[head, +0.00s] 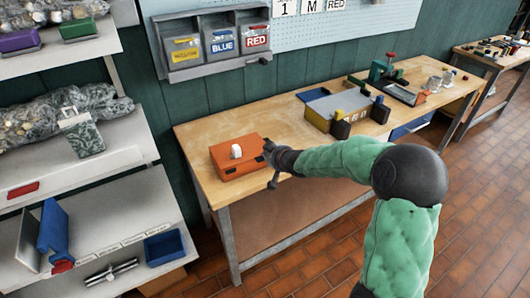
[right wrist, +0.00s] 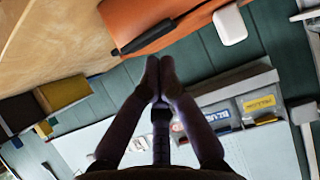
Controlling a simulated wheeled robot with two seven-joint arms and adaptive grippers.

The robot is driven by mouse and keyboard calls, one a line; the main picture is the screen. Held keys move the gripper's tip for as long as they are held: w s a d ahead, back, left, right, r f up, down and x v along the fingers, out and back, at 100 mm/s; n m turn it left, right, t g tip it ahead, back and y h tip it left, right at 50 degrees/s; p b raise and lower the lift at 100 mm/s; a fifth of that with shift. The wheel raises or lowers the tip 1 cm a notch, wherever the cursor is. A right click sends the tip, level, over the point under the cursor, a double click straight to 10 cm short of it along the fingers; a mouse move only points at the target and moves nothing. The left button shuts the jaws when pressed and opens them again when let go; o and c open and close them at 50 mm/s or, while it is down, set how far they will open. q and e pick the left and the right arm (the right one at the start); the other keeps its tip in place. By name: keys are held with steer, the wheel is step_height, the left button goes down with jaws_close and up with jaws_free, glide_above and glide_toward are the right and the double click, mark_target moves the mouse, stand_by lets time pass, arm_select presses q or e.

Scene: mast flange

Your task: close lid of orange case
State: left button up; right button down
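The orange case (head: 225,155) sits near the left end of the wooden workbench. Its top looks flat and down, but I cannot tell whether the lid is fully seated. A white block-like piece (head: 236,151) shows on top of it. My right gripper (head: 268,149) is at the case's right side. In the right wrist view, the orange case (right wrist: 150,14) has a black handle-like bar (right wrist: 145,38) and the white piece (right wrist: 229,25). There my right gripper's fingertips (right wrist: 159,72) are together, with nothing visible between them, close to the bar. Contact is unclear. My left gripper is out of view.
The workbench (head: 290,130) also bears a grey and yellow bin unit (head: 335,108) to the right. Labelled wall bins (head: 222,42) hang behind. A loaded shelf rack (head: 85,185) stands at the left. Bare wood lies between the case and the bin unit.

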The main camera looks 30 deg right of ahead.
steer(key=shift+s+f+b, duration=0.2)
steer(key=shift+f+b, duration=0.1)
steer(key=shift+f, duration=0.9)
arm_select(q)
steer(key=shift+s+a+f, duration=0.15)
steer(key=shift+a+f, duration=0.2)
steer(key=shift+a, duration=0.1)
arm_select(e)
steer(key=shift+s+f, duration=0.15)
steer(key=shift+f, duration=0.15)
steer(key=shift+a+f, duration=0.1)
steer(key=shift+f, duration=0.05)
